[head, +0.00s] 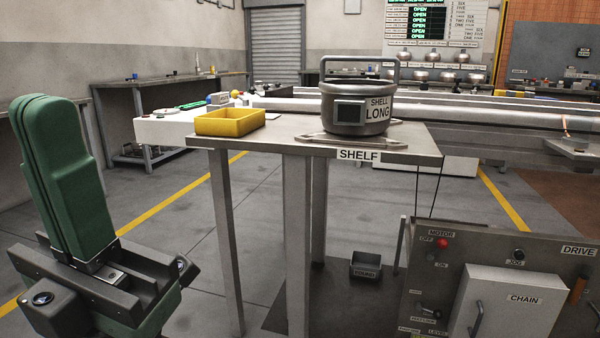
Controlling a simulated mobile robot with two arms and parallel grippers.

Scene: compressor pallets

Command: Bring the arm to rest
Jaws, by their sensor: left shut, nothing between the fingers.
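My left gripper (42,106) stands at the left edge of the head view, with its green fingers pointing up and pressed together. Nothing shows between them. The dark wrist block below it is in the lower left corner. The gripper is left of the shelf (420,150) and apart from it, with open floor between. On the shelf stands a grey pot labelled SHELL LONG (352,105), upright with its handle up. A yellow tray (230,122) sits on the shelf's left end. My right gripper is not in view.
A control panel labelled DRIVE (570,275) stands at the lower right, with a CHAIN box (515,305). A small dark bin (366,267) is on the floor under the shelf. Workbenches (165,82) line the back left. A status board (440,30) hangs behind.

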